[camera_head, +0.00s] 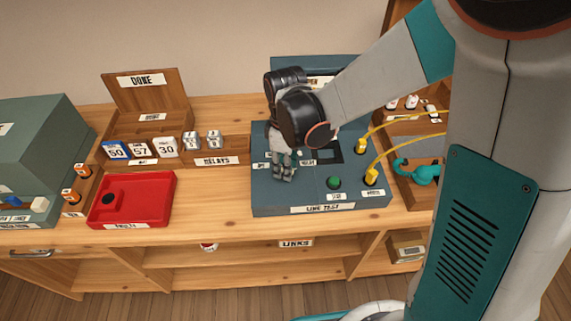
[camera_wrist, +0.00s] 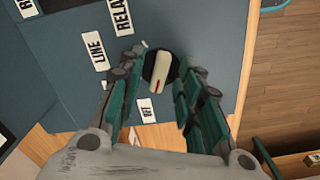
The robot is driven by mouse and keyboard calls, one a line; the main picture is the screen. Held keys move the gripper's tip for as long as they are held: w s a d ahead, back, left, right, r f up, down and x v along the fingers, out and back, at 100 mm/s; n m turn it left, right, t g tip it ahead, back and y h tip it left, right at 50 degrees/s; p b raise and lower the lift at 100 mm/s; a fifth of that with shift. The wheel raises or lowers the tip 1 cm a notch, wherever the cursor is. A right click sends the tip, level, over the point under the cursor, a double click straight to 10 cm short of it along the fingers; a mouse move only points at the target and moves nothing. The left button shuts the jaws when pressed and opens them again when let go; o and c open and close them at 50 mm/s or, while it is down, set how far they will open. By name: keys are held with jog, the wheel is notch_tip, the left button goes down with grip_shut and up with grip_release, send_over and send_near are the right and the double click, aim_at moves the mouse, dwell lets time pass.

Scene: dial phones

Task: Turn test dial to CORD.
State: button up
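The test dial (camera_wrist: 157,70) shows in the wrist view as a white bar knob with a red mark on a round black base. The red mark is at the knob's lower end in that view, towards a small, hard-to-read label (camera_wrist: 147,110). Labels reading LINE (camera_wrist: 95,51) and RELAY (camera_wrist: 121,17) lie to its left and upper left. My gripper (camera_wrist: 158,76) is open, with one finger on each side of the knob and a gap visible between. In the head view my gripper (camera_head: 284,171) is low over the blue-grey LINE TEST panel (camera_head: 320,200) and hides the dial.
A green button (camera_head: 334,182) and yellow plugs with cords (camera_head: 371,176) are on the panel's right part. A red tray (camera_head: 131,199) and the RELAYS box (camera_head: 217,160) stand to the left. A teal handset (camera_head: 422,171) lies in a wooden compartment at right.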

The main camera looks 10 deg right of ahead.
grip_shut()
jog(key=shift+m, duration=0.3)
jog(key=m, duration=0.4)
jog(key=shift+m, duration=2.1)
grip_release()
